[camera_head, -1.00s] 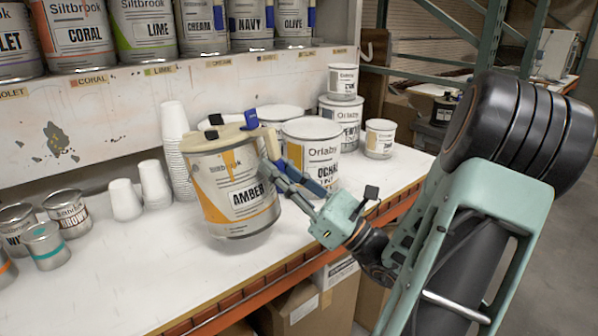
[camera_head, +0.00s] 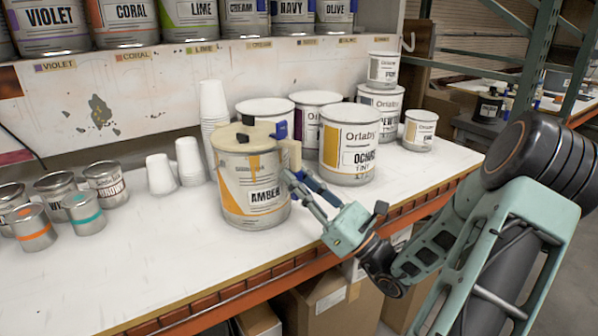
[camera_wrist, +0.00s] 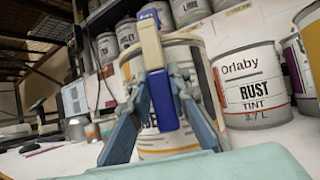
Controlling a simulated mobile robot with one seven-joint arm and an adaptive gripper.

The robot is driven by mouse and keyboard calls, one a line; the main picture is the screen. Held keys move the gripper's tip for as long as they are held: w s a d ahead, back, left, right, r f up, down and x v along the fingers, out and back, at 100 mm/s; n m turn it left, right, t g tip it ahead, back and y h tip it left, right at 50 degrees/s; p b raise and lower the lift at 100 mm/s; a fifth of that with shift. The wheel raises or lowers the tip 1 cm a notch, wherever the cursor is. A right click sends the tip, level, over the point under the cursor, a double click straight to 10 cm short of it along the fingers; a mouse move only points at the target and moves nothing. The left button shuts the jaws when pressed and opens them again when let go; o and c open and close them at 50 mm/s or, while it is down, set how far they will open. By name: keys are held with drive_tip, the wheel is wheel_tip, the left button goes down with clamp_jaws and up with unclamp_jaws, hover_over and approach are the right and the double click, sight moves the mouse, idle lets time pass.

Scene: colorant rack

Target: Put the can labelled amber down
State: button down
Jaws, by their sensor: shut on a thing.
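The can labelled amber (camera_head: 240,192) is a large silver can with an orange and grey label and a tan lid. It is upright at the bench top (camera_head: 150,262), its base at or very close to the surface; I cannot tell whether it bears fully. A tan upright handle with blue parts rises at its right side and shows large in the wrist view (camera_wrist: 151,42). My gripper (camera_head: 288,173) reaches in from the right and is shut on this handle. In the wrist view my gripper (camera_wrist: 163,95) hides much of the can behind it.
Stacked white cups (camera_head: 213,105) stand close behind the can. The Orlaby ochre can (camera_head: 347,145) and other Orlaby cans are to its right and behind. Small tins (camera_head: 88,212) stand at left. The bench's front left is clear. A shelf of cans (camera_head: 120,22) is above.

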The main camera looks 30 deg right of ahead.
drive_tip(key=c, duration=2.2)
unclamp_jaws()
drive_tip(key=shift+w+f, duration=0.1)
drive_tip(key=shift+f, duration=0.25)
drive_tip(key=shift+c, duration=0.2)
drive_tip(key=o, duration=0.4)
drive_tip(key=shift+w, duration=0.1)
drive_tip(key=shift+r, duration=0.15)
drive_tip(key=v, duration=1.2)
drive_tip(key=shift+r, duration=0.1)
drive_tip(key=shift+a, duration=0.1)
